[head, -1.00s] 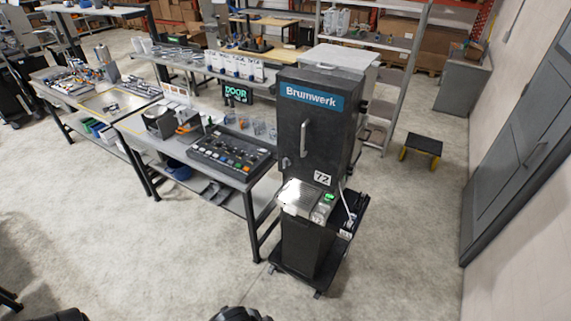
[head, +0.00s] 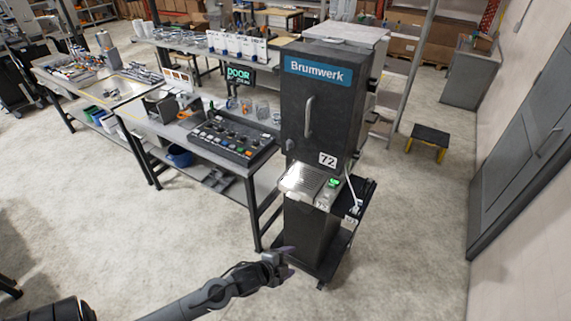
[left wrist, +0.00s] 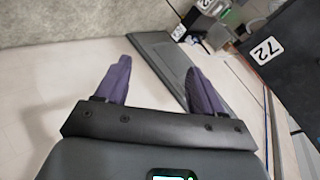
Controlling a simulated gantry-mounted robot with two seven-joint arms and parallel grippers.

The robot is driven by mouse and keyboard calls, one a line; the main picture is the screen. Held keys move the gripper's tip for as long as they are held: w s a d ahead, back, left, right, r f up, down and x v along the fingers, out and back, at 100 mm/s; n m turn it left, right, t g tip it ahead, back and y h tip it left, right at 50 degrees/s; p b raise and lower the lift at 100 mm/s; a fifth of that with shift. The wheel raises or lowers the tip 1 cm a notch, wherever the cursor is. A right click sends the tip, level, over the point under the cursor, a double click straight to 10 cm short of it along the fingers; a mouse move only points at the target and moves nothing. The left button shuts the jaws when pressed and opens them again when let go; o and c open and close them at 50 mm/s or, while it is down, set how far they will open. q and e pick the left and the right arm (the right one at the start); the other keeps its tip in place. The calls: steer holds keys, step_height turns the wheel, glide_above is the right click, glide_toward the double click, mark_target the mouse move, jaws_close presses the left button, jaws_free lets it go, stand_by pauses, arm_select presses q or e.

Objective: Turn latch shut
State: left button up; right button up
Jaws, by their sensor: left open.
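The dark Brumwerk dispenser (head: 318,78) stands right of centre in the head view. Its front door has a vertical bar handle (head: 308,117) and appears closed. A small latch knob (head: 289,145) sits at the door's lower left; its exact angle is too small to tell. My left gripper (head: 285,262) is low in front of the dispenser, well below the latch and apart from it. In the left wrist view its two purple fingers (left wrist: 160,78) are spread with nothing between them. My right gripper is in neither view.
A drip tray (head: 300,181) and a green-lit panel (head: 333,183) jut out below the door. A bench with a button panel (head: 232,138) stands to the left. A black and yellow step stool (head: 428,138) is at the right. The floor in front is clear.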

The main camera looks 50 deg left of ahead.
arm_select(q)
steer(key=w+a+f+m+t+y+b, duration=0.1)
steer(key=w+a+f+m+t+b, duration=0.15)
steer(key=w+a+b, duration=0.7)
steer(key=t+y+b, duration=0.4)
steer(key=b, duration=0.5)
glide_toward(288, 147)
steer(key=shift+m, duration=0.35)
steer(key=shift+x, duration=4.2)
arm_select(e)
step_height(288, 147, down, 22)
arm_select(q)
steer(key=shift+a, duration=0.1)
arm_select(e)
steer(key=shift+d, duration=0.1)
